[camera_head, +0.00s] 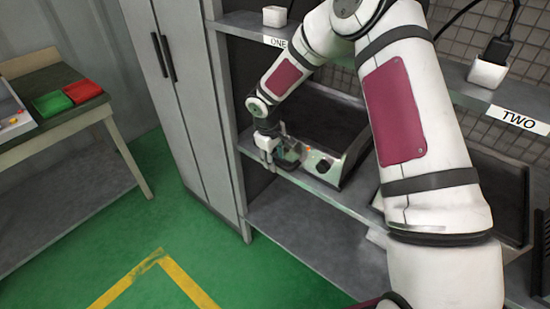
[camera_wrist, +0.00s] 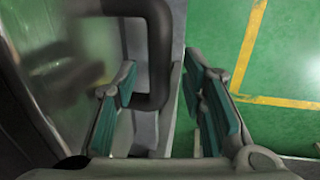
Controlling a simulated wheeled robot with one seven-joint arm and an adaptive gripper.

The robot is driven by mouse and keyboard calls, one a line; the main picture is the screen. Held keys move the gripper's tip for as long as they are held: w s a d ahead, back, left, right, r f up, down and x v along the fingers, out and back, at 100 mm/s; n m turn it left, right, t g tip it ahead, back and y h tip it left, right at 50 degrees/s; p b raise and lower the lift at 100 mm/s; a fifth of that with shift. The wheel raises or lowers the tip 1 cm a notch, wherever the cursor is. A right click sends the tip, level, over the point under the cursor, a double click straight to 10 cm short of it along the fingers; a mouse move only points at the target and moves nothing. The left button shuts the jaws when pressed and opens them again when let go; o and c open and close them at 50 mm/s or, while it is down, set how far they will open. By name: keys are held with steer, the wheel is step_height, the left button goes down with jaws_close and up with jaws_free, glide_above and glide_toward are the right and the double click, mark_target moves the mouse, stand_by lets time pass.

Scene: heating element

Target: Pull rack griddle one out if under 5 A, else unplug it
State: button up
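Griddle one (camera_head: 330,165) sits on the rack shelf under the label ONE (camera_head: 274,41). It has a dark top and a light metal front with small red lights. My gripper (camera_head: 274,158) is at the left part of its front. In the wrist view, my gripper (camera_wrist: 161,72) has its teal-padded fingers apart, on either side of the griddle's dark handle bar (camera_wrist: 159,50), with a gap visible on the right. A white socket (camera_head: 274,16) is on the upper shelf above the label. Whether it holds a plug, and any current reading, cannot be made out.
A second griddle (camera_head: 490,190) is at the right, partly behind my arm. Socket two (camera_head: 487,73) holds a black plug (camera_head: 497,50). A grey cabinet (camera_head: 180,90) stands left of the rack. The green floor is clear.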

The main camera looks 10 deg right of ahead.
steer(key=shift+f, duration=0.1)
jaws_close()
steer(key=s+a+p, duration=0.1)
steer(key=s+a, duration=0.9)
steer(key=a, duration=0.4)
steer(key=shift+s, duration=0.4)
jaws_free()
step_height(320, 180, up, 12)
steer(key=s+a, duration=0.1)
steer(key=shift+s+a, duration=0.2)
steer(key=shift+a, duration=0.2)
steer(key=shift+f, duration=0.1)
